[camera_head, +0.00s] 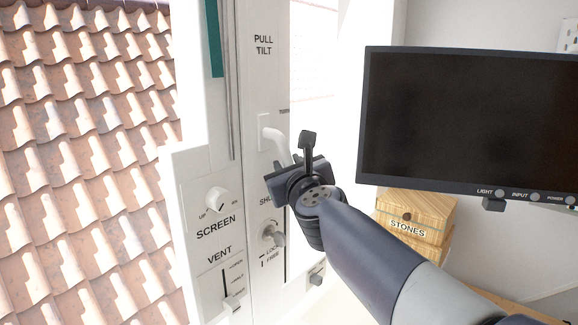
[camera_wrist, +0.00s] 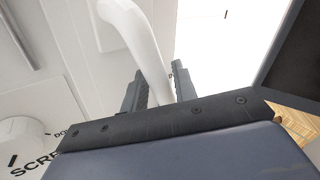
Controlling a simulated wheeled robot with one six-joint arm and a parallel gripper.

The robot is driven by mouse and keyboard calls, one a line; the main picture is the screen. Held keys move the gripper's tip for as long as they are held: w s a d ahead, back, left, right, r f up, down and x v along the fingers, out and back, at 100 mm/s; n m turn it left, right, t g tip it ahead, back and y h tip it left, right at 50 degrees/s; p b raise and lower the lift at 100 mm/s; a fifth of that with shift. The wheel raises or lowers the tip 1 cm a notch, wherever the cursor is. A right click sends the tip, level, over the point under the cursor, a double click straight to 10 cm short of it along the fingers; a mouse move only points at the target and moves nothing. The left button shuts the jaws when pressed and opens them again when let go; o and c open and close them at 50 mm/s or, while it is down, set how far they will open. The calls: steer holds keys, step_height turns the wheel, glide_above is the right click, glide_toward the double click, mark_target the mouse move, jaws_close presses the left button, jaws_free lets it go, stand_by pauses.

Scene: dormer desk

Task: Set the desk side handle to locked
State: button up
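A white lever handle (camera_head: 277,142) is mounted on the white window frame, below the words PULL TILT. It bends out from its base plate and runs down to the right, towards my gripper (camera_head: 296,177). In the wrist view the white handle (camera_wrist: 146,50) passes between the two dark fingers of my gripper (camera_wrist: 160,90), which lie close along its sides. The handle's lower end is hidden behind the gripper body. Below, a small knob (camera_head: 270,233) sits by the marks LOCK and FREE. The label just above it, beginning SHU, is partly covered by my gripper.
A SCREEN knob (camera_head: 217,200) and a VENT slider (camera_head: 233,303) are on the panel at left. A dark monitor (camera_head: 465,120) hangs close on the right, above a wooden STONES box (camera_head: 415,212). Roof tiles (camera_head: 80,150) show outside at far left.

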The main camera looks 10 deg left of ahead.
steer(key=shift+c, duration=0.2)
jaws_close()
steer(key=shift+s+r+p, duration=0.1)
steer(key=shift+p, duration=0.25)
steer(key=shift+s+a+r+p, duration=0.1)
steer(key=shift+p, duration=0.5)
steer(key=s+m+g+p, duration=0.1)
steer(key=p, duration=0.3)
steer(key=s+a+f+m+g+p, duration=0.1)
steer(key=m+p, duration=0.1)
steer(key=p, duration=0.2)
steer(key=shift+a+g+h, duration=0.1)
steer(key=shift+g+h, duration=0.2)
